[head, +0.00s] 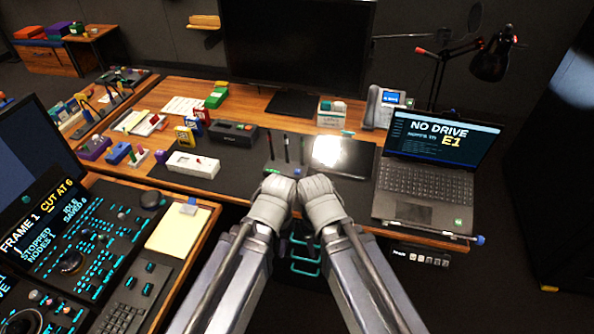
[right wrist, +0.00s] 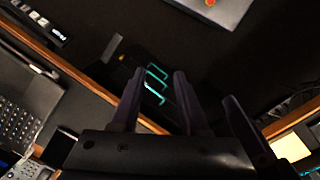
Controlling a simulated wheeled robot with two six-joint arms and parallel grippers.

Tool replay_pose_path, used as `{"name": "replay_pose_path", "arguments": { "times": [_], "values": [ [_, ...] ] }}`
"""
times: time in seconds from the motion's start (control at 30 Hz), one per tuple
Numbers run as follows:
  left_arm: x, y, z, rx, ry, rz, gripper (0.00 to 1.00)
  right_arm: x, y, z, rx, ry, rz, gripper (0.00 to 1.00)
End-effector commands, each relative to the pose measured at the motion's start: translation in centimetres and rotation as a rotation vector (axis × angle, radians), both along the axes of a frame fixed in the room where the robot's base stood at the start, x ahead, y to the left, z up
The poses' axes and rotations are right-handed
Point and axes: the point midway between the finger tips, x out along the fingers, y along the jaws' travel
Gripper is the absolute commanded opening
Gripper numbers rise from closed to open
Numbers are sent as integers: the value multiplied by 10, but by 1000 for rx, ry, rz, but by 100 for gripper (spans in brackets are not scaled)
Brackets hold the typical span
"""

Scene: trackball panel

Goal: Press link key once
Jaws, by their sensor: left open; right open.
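The trackball panel (head: 85,240) lies at the lower left in the head view, a dark console with a trackball (head: 70,262) and rows of small cyan-lit keys. The lettering on its keys is too small to read, so I cannot tell which is the link key. My left gripper (head: 275,185) is open, over the desk's front edge, right of the panel and apart from it. My right gripper (head: 316,184) is close beside it; its fingers stand apart and empty in the right wrist view (right wrist: 160,76).
A yellow notepad (head: 178,232) and small keypad (head: 125,300) lie right of the panel. A laptop (head: 425,180) reading "NO DRIVE" stands right, beside a bright tablet (head: 360,160). A monitor (head: 295,45) stands behind.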

Motion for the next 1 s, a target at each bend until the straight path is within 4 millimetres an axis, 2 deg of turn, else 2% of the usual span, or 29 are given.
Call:
{"name": "replay_pose_path", "arguments": {
  "times": [0.07, 0.37, 1.0],
  "values": [
    [0, 0, 0, 0, 0, 0, 45, 0, 0, 0, 0, 0, 0, 34],
    [0, 0, 0, 0, 0, 0, 45, 0, 0, 0, 0, 0, 0, 0],
    [0, 0, 0, 0, 0, 0, 45, 0, 0, 0, 0, 0, 0, 0]
  ]
}}
